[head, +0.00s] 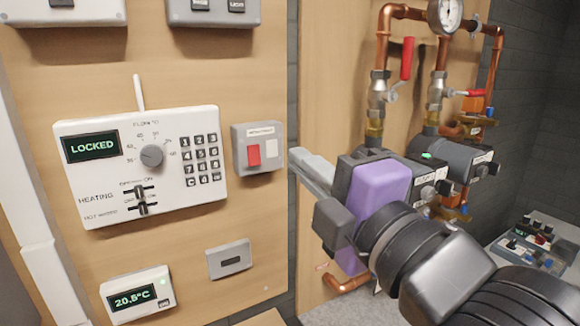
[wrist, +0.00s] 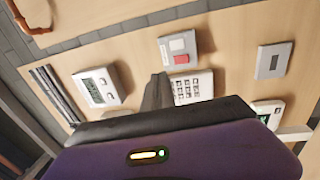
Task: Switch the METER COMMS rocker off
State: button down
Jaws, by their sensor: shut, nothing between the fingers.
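A small grey switch box (head: 258,147) is on the wooden panel, right of the thermostat; its label is too blurred to read surely, but looks like METER COMMS. Its front has a red rocker (head: 254,155) on the left and a pale plate (head: 270,154) on the right. The box also shows in the wrist view (wrist: 166,52), with the red rocker (wrist: 181,58) facing the keypad. My gripper (head: 297,163) is shut and empty, its fingertips just right of the box in the head view. In the wrist view my fingers (wrist: 158,80) point toward the panel, apparently clear of the box.
A white thermostat (head: 105,205) reading LOCKED, with dial, keypad and sliders, is left of the box. Below are a small grey plate (head: 229,260) and a 20.5°C display unit (head: 136,297). Copper pipes (head: 383,45) with red-handled valves (head: 407,58) stand behind my arm on the right.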

jog(key=shift+s+d+r, duration=0.15)
jog(key=shift+s+d, duration=0.6)
jog(key=shift+s, duration=0.35)
